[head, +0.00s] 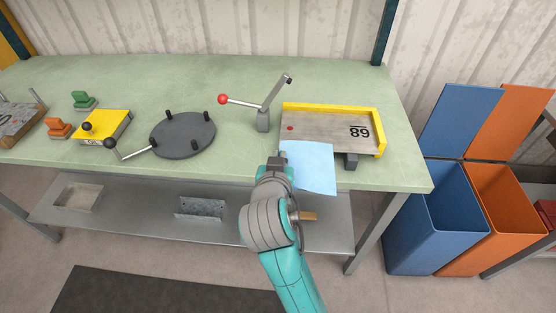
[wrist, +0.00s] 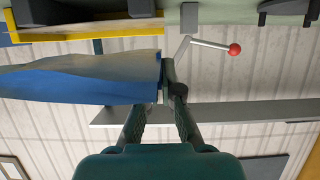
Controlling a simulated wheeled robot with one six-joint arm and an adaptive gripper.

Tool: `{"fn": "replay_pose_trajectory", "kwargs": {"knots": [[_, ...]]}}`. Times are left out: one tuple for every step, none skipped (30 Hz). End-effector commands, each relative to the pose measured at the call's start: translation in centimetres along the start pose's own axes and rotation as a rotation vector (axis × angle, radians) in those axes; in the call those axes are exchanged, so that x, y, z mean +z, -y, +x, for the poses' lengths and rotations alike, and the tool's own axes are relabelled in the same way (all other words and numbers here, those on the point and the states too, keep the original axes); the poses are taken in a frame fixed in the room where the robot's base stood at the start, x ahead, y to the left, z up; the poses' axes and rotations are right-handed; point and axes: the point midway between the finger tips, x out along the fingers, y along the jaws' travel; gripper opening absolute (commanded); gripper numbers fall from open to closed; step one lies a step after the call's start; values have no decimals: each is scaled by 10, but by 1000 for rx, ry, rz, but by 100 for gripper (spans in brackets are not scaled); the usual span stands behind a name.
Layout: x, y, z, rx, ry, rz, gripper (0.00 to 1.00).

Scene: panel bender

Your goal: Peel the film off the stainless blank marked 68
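The stainless blank (head: 310,125) marked 68 lies in a yellow-edged holder (head: 330,107) at the right end of the green bench. Its visible top is bare grey metal with a red dot; the number reads upside down. My gripper (head: 277,160) is at the bench's front edge, left of and below the blank. It is shut on the edge of a light blue film (head: 311,167), which also shows in the wrist view (wrist: 80,82). The film spreads to the right and hides the blank's front-left part. In the wrist view a gap shows between film and holder.
A lever with a red knob (head: 223,99) stands left of the blank. A dark round turntable (head: 183,134) and a yellow block (head: 103,125) are further left. Right of the bench stand an open blue bin (head: 420,230) and an open orange bin (head: 505,225). A grey shelf (head: 140,212) runs below.

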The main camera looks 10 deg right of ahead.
Motion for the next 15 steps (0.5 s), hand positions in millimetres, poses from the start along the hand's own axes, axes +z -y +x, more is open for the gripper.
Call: {"fn": "replay_pose_trajectory", "kwargs": {"knots": [[-2, 0, 0, 0, 0, 1, 0], [-2, 0, 0, 0, 0, 1, 0], [-3, -1, 0, 0, 0, 1, 0], [-4, -1, -1, 1, 0, 1, 0], [-5, -1, -1, 1, 0, 1, 0], [-6, -1, -1, 1, 0, 0, 0], [-6, -1, -1, 0, 0, 0, 0], [-7, -2, -1, 0, 0, 0, 0], [-8, -2, -1, 0, 0, 0, 0], [-9, -2, -2, 0, 0, 0, 0], [-10, -2, -2, 0, 0, 0, 0], [-11, -2, -2, 0, 0, 0, 0], [-11, -2, -2, 0, 0, 0, 0], [-12, -2, -2, 0, -1, 0, 0], [-13, -2, -2, 0, -1, 0, 0]]}}
